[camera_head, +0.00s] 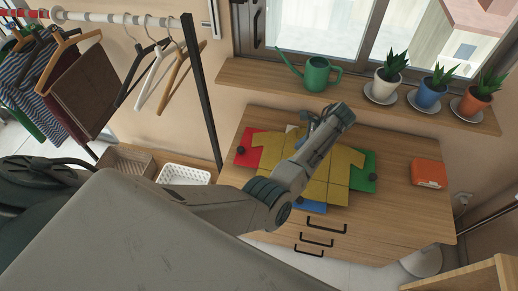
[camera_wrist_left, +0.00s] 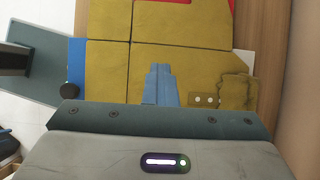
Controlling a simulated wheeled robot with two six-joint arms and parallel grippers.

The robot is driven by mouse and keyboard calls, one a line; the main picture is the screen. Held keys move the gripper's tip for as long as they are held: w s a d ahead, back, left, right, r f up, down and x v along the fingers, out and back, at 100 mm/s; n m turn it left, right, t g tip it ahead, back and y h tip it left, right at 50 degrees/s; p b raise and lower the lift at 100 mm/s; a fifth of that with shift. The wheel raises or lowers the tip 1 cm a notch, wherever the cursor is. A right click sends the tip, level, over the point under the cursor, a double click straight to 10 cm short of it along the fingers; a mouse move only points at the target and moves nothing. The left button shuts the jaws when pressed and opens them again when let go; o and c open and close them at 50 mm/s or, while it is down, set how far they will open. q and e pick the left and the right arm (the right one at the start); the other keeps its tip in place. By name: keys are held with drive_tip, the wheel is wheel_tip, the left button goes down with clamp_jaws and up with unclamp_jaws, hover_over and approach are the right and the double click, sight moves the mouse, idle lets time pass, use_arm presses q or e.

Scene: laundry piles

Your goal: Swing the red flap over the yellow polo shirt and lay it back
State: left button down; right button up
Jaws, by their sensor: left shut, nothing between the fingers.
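The yellow polo shirt (camera_head: 340,172) lies spread out on a folding board on the wooden dresser top. The red flap (camera_head: 247,140) lies at the left of the board, partly under the shirt, with a dark knob near its edge. A green flap (camera_head: 363,168) shows at the right and a blue part (camera_head: 311,206) at the front. My left gripper (camera_head: 309,120) is over the back part of the shirt, and my arm hides the shirt's middle. In the left wrist view its fingers (camera_wrist_left: 160,70) are together over the yellow cloth (camera_wrist_left: 190,60), holding nothing. My right gripper is out of view.
A shelf with a green watering can (camera_head: 318,73) and potted plants (camera_head: 391,68) runs behind the dresser. A clothes rack with hangers (camera_head: 155,75) and a white basket (camera_head: 184,174) are at the left.

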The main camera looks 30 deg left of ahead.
use_arm(q)
drive_tip(key=shift+a, duration=0.15)
drive_tip(key=shift+r, duration=0.1)
drive_tip(key=shift+s+a+r+p, duration=0.2)
drive_tip(key=shift+a+p, duration=0.35)
drive_tip(key=shift+p, duration=0.25)
drive_tip(key=shift+a, duration=0.1)
drive_tip(key=shift+s+a+r+h, duration=0.15)
drive_tip(key=shift+a+r+h, duration=0.1)
drive_tip(key=shift+a, duration=0.35)
drive_tip(key=shift+s+a+r+h, duration=0.1)
drive_tip(key=shift+s+a+h, duration=0.1)
drive_tip(key=shift+a, duration=0.35)
drive_tip(key=shift+s+a+r+h, duration=0.1)
drive_tip(key=shift+a+r+h, duration=0.15)
drive_tip(key=shift+a, duration=0.35)
